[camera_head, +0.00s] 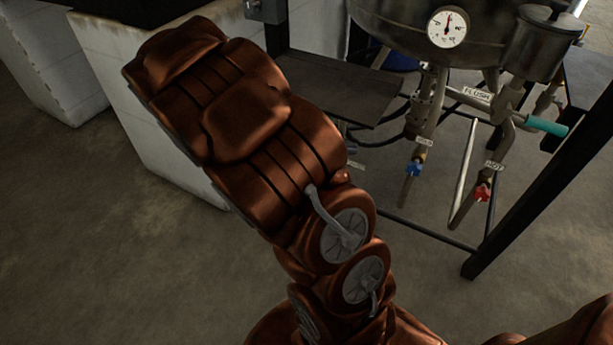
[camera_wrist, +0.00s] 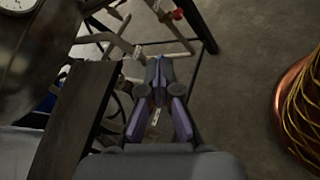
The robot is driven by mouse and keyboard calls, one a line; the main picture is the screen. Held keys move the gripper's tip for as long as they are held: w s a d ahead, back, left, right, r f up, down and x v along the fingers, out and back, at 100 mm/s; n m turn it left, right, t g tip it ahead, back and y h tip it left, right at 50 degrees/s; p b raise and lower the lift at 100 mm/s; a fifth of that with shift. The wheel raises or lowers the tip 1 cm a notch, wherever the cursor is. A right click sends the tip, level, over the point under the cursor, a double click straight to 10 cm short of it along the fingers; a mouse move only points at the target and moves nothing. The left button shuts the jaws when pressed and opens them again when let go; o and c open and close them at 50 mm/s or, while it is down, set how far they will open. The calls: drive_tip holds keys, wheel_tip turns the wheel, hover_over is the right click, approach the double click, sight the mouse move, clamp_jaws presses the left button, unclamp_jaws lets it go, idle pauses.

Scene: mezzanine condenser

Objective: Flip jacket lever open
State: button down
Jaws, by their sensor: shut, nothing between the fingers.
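I cannot pick out the jacket lever for certain in either view. In the head view, a small white tag (camera_head: 356,165) shows just right of my arm, below the dark shelf, and its text is too small to read. My gripper (camera_wrist: 158,68) shows in the wrist view with its fingers together and empty, in front of the pipes and beside the dark shelf edge. A pale tag (camera_wrist: 155,117) shows between the finger links. My arm hides part of the area left of the valves there.
A steel vessel with a dial gauge (camera_head: 447,27) stands above the pipes. A teal handle (camera_head: 546,126) by the FLUSH tag, a blue valve knob (camera_head: 414,168) and a red one (camera_head: 483,192) are near. A dark shelf (camera_head: 335,88) and black frame leg (camera_head: 500,235) flank them.

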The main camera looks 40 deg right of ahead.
drive_tip(key=w+d+f+n+t+h+b, duration=0.35)
drive_tip(key=w+f+n+b, duration=0.2)
drive_tip(key=w+f, duration=0.35)
drive_tip(key=w+d+f+n+t+h+b, duration=0.2)
drive_tip(key=w+d+f+n+h+b, duration=0.3)
drive_tip(key=f, duration=0.6)
drive_tip(key=w+a+f+n+t+y+b, duration=0.1)
drive_tip(key=w+a+f+n+t+b, duration=0.1)
drive_tip(key=f, duration=0.9)
drive_tip(key=w+a+f+n+t+y+b, duration=0.1)
drive_tip(key=w+a+f+n+t+b, duration=0.1)
drive_tip(key=w+f+n+t+b, duration=0.3)
drive_tip(key=w+f+t, duration=0.1)
drive_tip(key=w+f, duration=0.2)
drive_tip(key=f, duration=0.4)
drive_tip(key=shift+w+y+b, duration=0.3)
drive_tip(key=shift+y, duration=0.05)
drive_tip(key=shift+d, duration=0.1)
drive_tip(key=w+d+r+b, duration=0.3)
drive_tip(key=d+r+b, duration=0.1)
drive_tip(key=d, duration=0.6)
drive_tip(key=shift+r+b, duration=0.2)
drive_tip(key=shift+b, duration=0.4)
drive_tip(key=shift+d, duration=0.1)
